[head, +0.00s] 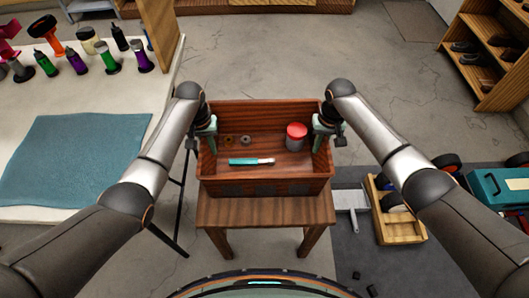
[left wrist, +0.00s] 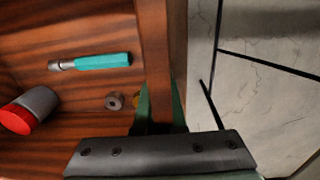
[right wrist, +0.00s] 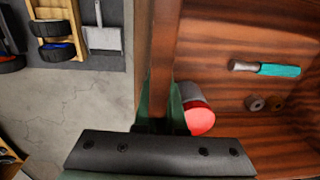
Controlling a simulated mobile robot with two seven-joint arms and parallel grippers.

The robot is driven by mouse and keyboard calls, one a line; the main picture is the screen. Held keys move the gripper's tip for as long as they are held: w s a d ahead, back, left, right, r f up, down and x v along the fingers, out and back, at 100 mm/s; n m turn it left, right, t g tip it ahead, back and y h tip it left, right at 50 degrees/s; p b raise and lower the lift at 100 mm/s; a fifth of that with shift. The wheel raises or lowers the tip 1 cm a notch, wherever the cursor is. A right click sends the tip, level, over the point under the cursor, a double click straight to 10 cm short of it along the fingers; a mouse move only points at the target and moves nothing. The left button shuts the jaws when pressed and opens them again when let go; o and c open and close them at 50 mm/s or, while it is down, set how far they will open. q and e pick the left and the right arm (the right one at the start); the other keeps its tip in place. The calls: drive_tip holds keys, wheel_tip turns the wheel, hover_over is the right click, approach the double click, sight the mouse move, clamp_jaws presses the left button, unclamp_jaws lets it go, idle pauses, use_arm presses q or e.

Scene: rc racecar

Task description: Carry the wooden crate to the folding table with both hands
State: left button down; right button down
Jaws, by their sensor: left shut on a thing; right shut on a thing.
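The wooden crate (head: 265,187) is reddish brown and open at the top. In the head view it appears over a small wooden stool; I cannot tell whether it touches the seat. Inside lie a teal-handled tool (head: 251,161), a red-lidded grey can (head: 296,137) and small round parts (head: 246,140). My left gripper (head: 207,128) is shut on the crate's left wall, which shows between the fingers in the left wrist view (left wrist: 158,115). My right gripper (head: 325,126) is shut on the right wall, also seen in the right wrist view (right wrist: 160,110). The folding table (head: 25,101) stands at the left.
The wooden stool (head: 265,210) is under the crate. A blue mat (head: 75,155) and several bottles and tools (head: 105,55) occupy the table. Floor beyond the crate is clear.

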use_arm(q)
drive_tip(key=shift+r, duration=0.15)
use_arm(e)
drive_tip(key=shift+w+r, duration=0.1)
drive_tip(key=shift+r, duration=0.05)
idle(0.5)
